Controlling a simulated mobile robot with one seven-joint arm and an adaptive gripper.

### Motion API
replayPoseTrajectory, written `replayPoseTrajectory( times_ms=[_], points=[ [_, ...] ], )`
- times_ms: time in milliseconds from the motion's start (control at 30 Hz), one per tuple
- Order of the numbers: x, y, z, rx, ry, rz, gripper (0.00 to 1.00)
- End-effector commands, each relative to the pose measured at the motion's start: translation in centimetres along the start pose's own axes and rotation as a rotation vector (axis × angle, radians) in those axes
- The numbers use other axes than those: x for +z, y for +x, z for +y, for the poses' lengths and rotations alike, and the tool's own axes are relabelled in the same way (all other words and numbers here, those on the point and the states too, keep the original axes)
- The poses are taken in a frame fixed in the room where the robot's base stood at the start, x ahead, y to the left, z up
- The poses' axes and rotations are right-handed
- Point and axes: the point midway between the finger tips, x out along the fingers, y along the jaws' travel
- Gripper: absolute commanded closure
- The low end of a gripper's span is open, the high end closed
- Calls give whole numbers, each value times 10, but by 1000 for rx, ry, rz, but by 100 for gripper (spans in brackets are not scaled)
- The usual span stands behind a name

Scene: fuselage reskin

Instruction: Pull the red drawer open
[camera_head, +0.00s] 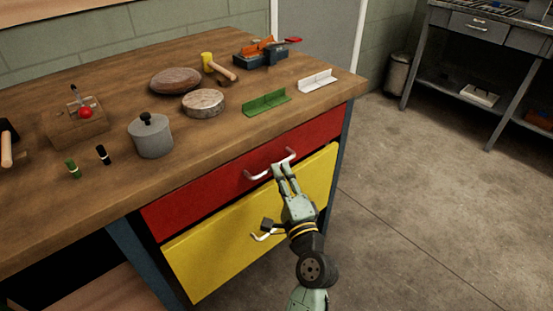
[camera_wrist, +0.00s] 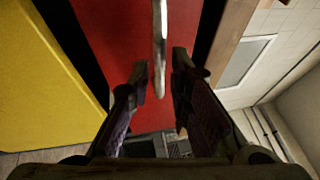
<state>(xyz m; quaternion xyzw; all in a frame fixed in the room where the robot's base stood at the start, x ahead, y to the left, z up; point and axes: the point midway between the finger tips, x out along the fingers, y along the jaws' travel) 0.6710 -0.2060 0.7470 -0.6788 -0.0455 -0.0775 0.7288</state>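The red drawer (camera_head: 205,197) is the top drawer under the wooden workbench and looks shut. Its pale metal handle (camera_head: 257,175) runs along the front. My gripper (camera_head: 281,168) is at the right half of this handle. In the wrist view, the handle bar (camera_wrist: 160,40) stands upright in the picture against the red drawer front (camera_wrist: 112,35). The fingertips of my gripper (camera_wrist: 162,78) are apart, one on each side of the bar's lower end. I see gaps beside the bar and cannot make out firm contact.
The yellow drawer (camera_head: 215,255) below has its own handle, partly behind my gripper. The workbench top (camera_head: 225,130) bears a pot (camera_head: 151,138), a green angle piece (camera_head: 267,102) and a white one (camera_head: 317,82). Open floor (camera_head: 430,200) lies to the right.

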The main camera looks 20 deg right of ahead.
Motion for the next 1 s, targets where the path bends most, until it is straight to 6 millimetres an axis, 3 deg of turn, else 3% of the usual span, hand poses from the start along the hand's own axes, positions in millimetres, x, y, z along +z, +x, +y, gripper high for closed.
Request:
replayPoseTrajectory(
  times_ms=[100, 300, 600, 867, 1000],
  points=[
    [1, 19, -3, 0, 0, -2, 82],
    [1, 34, -1, 0, -1, -2, 82],
    [1, 35, 0, 0, -1, -1, 83],
    [1, 35, 0, 0, -1, -1, 100],
    [1, 35, 0, 1, -1, -1, 100]
  ],
)
